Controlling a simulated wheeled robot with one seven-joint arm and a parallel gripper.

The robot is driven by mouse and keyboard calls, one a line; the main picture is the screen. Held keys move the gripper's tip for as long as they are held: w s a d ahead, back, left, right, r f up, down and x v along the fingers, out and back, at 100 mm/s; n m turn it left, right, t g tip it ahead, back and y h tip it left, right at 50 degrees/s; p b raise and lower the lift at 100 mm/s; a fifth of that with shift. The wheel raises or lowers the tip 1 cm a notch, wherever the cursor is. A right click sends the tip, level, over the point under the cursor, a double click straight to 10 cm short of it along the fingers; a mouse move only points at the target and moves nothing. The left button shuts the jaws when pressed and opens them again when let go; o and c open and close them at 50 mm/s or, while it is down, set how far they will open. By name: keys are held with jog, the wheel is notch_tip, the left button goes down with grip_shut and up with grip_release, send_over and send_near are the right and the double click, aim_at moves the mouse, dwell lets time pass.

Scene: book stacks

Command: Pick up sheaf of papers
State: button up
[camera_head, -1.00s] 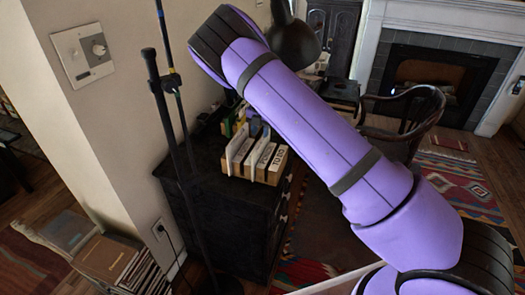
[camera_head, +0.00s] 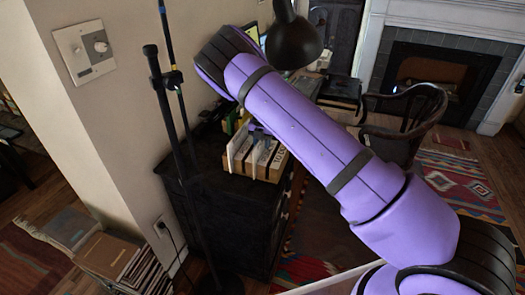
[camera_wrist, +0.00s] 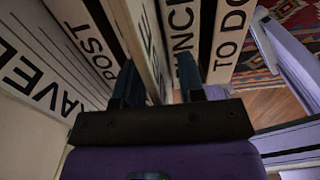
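A wooden organizer (camera_head: 272,168) with upright labelled panels stands on a dark cabinet. Upright sheets or boards stand in its slots; I cannot tell for sure which is the sheaf of papers. In the wrist view, my gripper (camera_wrist: 158,84) points down among the panels. Its two dark blue fingers are apart, with a thin upright lettered board or sheaf (camera_wrist: 150,48) between them. A gap shows beside the right finger, so it looks open. Panels reading "POST" (camera_wrist: 90,40) and "TO DO" (camera_wrist: 228,38) stand on either side. In the head view my arm hides most of the gripper.
The dark cabinet (camera_head: 228,215) stands against the wall. A thin black stand (camera_head: 180,150) rises close in front of it. A black lamp head (camera_head: 292,42) hangs near my arm. A wooden chair (camera_head: 410,115) stands to the right, with rug-covered floor around it.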

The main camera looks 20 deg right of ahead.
jog(key=shift+f, duration=0.25)
dwell(0.4)
grip_shut()
